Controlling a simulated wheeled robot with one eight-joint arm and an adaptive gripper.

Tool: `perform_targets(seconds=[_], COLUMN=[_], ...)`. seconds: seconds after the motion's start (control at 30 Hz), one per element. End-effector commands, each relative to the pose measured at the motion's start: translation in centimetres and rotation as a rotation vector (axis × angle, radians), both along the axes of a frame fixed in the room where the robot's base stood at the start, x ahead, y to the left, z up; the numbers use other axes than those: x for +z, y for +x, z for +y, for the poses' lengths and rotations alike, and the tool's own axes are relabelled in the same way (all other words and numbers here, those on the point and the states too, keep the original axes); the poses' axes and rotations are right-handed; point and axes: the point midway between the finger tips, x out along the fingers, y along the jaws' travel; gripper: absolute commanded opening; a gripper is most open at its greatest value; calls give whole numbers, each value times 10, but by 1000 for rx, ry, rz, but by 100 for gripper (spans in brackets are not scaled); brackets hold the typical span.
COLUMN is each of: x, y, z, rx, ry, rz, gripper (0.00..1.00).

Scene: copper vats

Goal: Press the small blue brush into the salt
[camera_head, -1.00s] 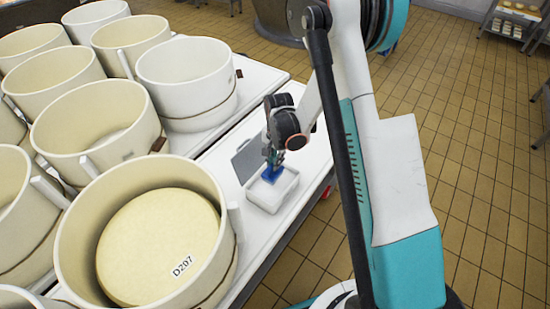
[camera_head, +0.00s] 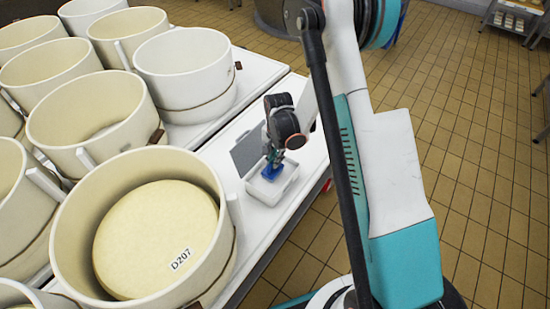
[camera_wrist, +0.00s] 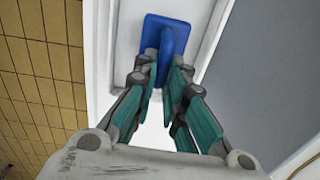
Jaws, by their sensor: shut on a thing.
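The small blue brush (camera_head: 271,172) is held by my gripper (camera_head: 273,159) at the white tub. In the wrist view, my gripper (camera_wrist: 164,68) has its fingers shut on the brush's upright handle, and the brush's flat blue plate (camera_wrist: 153,24) lies beyond the fingertips. The open white tub (camera_head: 262,194) stands on the white table. The brush is at or just inside its opening. Its underside is hidden, so I cannot tell whether it touches the salt. The salt cannot be told apart from the tub's white inside.
A grey flat panel (camera_head: 246,152) lies beside the tub. A large cream vat (camera_head: 75,232) holds a yellow round block marked D207 (camera_head: 150,240). Several more vats crowd the left. The table (camera_head: 290,200) ends close right of the tub, above a tiled floor.

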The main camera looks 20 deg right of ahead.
Motion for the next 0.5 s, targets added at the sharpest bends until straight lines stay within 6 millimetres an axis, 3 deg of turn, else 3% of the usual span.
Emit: perform_targets(seconds=[0.5], x=[-4], y=[0], z=[0], rx=[0], ry=[0], rz=[0], gripper=[0])
